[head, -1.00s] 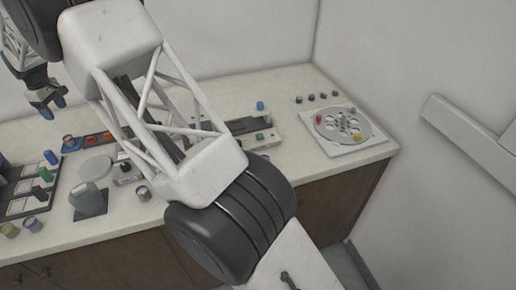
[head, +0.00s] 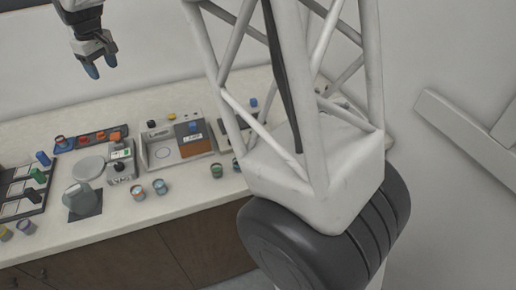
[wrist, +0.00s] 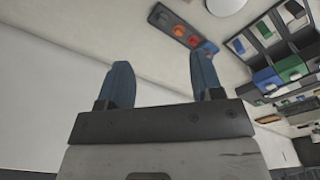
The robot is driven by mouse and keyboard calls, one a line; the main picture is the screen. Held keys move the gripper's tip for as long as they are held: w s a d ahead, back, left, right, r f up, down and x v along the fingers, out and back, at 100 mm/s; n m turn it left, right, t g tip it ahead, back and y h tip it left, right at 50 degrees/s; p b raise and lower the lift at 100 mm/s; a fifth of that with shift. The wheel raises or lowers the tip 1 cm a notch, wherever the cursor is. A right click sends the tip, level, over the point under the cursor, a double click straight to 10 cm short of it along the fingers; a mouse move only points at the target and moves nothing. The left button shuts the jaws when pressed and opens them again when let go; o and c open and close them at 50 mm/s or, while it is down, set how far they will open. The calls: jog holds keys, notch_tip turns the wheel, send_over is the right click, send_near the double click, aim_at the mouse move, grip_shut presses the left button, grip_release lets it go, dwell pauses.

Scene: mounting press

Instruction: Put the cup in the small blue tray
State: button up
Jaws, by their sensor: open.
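My gripper (head: 92,70) has blue fingertips and hangs high over the back of the counter in the head view. In the wrist view its fingers (wrist: 161,62) are apart with nothing between them. Small cups stand along the counter front, one with an orange-blue band (head: 137,192), a bluish one (head: 160,187) and a green one (head: 217,171). I cannot tell which is the task's cup. A narrow blue-grey tray (head: 84,143) at the back left holds red and orange pieces; it also shows in the wrist view (wrist: 168,32). It may be the small blue tray.
A grey-white press unit (head: 160,152) stands right of a small device with a display (head: 121,165). A dark compartment rack (head: 20,205) fills the far left. A grey rounded block (head: 80,198) and a pale disc (head: 89,169) stand between.

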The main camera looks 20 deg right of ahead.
jog(key=s+d+r+m+t, duration=0.1)
jog(key=s+d+r+m, duration=0.1)
jog(key=s+d, duration=0.85)
jog(key=s+d+r+m, duration=0.3)
jog(key=s+d, duration=0.7)
jog(key=d, duration=0.1)
jog(key=s+d+f+m, duration=0.1)
jog(key=s+d, duration=0.3)
jog(key=s, duration=0.4)
jog(key=s+d+f+m, duration=0.2)
jog(key=s+d+f, duration=0.2)
jog(key=s, duration=0.5)
jog(key=s+d+f+m, duration=0.1)
jog(key=s+d+f, duration=0.2)
jog(key=s, duration=0.5)
jog(key=shift+s+d+t, duration=0.25)
jog(key=shift+d+t, duration=0.15)
jog(key=shift+d, duration=0.35)
